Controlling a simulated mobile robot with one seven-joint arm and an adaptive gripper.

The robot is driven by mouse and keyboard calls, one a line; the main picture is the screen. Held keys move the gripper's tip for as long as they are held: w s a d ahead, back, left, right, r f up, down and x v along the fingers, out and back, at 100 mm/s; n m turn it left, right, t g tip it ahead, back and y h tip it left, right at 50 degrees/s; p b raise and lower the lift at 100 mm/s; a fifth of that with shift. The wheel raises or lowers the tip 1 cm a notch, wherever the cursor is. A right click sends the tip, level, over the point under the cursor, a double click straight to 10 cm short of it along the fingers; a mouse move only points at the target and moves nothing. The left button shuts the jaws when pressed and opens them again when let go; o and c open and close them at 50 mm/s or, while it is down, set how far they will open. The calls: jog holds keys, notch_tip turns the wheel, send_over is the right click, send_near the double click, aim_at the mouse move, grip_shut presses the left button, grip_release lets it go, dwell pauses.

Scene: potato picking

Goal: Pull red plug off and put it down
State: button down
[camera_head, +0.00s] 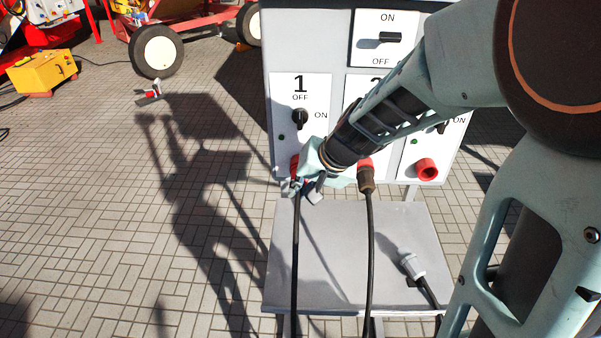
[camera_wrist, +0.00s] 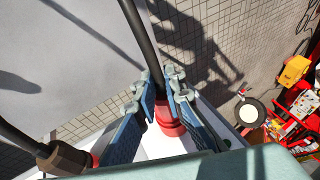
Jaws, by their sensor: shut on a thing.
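The red plug (camera_head: 295,166) is at the left socket position, under the "1" panel of the switch box (camera_head: 300,90). It also shows in the wrist view (camera_wrist: 167,117), with its black cable (camera_wrist: 138,35) running away from it. My gripper (camera_head: 300,187) is shut around the plug's cable end, with a finger on each side in the wrist view (camera_wrist: 161,92). The fingers and wrist hide much of the plug, so I cannot tell whether it is still fully seated. The cable (camera_head: 296,250) hangs down over the grey shelf.
A brown plug (camera_head: 366,180) sits in the middle socket, close to my gripper's right. The right red socket (camera_head: 427,169) is empty. A grey plug (camera_head: 410,264) lies on the right of the grey shelf (camera_head: 330,290). The shelf has bare room between the cables.

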jog(key=shift+w+d+r, duration=0.1)
jog(key=shift+d+r, duration=0.05)
jog(key=shift+r, duration=0.05)
jog(key=s+b, duration=0.1)
jog(key=s, duration=0.3)
jog(key=shift+s+f, duration=0.1)
jog(key=shift+f, duration=0.05)
dwell(0.7)
jog(key=shift+s, duration=0.1)
dwell(0.6)
